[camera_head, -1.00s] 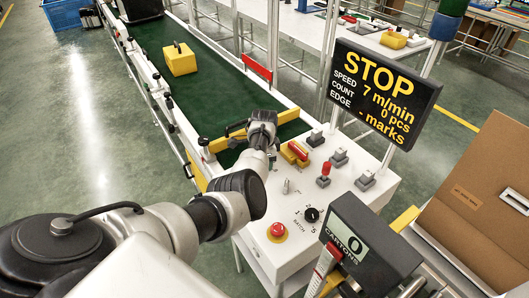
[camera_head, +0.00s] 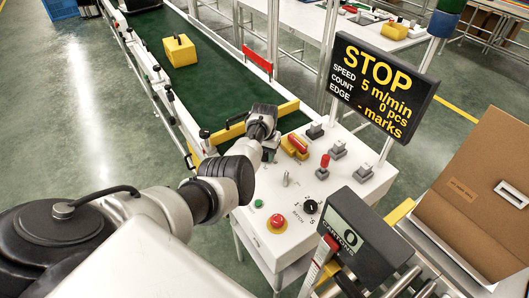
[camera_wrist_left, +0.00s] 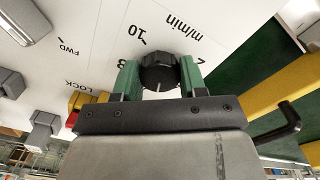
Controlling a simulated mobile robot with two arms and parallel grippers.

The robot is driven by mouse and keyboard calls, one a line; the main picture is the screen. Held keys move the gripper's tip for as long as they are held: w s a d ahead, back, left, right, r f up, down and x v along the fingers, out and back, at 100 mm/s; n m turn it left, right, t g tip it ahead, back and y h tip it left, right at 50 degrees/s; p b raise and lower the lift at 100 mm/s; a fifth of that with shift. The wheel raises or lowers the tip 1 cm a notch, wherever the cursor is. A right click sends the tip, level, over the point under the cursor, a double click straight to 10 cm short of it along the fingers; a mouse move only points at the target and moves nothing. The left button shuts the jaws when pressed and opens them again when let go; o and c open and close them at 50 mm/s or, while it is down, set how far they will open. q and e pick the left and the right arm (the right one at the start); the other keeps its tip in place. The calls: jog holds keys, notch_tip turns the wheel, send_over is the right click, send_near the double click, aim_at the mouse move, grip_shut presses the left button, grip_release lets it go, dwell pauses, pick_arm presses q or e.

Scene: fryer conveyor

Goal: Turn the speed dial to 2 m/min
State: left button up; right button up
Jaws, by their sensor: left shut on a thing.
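The black speed dial (camera_wrist_left: 160,68) shows in the left wrist view, on a white panel printed "m/min" and "10". My left gripper (camera_wrist_left: 157,80) is shut on it, with one green finger on each side. In the head view my left gripper (camera_head: 269,143) is at the conveyor end of the control panel (camera_head: 262,232), and the hand hides the dial. The display (camera_head: 383,88) reads STOP, speed 5 m/min, 0 pcs. My right gripper is not in view.
A batch knob (camera_head: 311,206), a red button (camera_head: 278,221), a green button (camera_head: 258,203) and a red-topped lever (camera_head: 324,163) stand on the panel. A yellow block (camera_head: 179,50) sits on the green belt (camera_head: 200,92). A cardboard carton (camera_head: 470,190) is at right.

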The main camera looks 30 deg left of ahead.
pick_arm(q)
jog(key=n, duration=0.4)
jog(key=shift+r+n, duration=0.1)
jog(key=shift+n, duration=0.2)
jog(key=n, duration=1)
jog(key=shift+n, duration=0.4)
jog(key=n, duration=0.4)
jog(key=shift+w+a, duration=0.1)
jog(key=shift+n, duration=0.4)
jog(key=o, duration=0.9)
jog(key=shift+r+p, duration=0.3)
notch_tip(320, 180, up, 10)
jog(key=shift+r+p, duration=0.1)
jog(key=shift+p, duration=0.25)
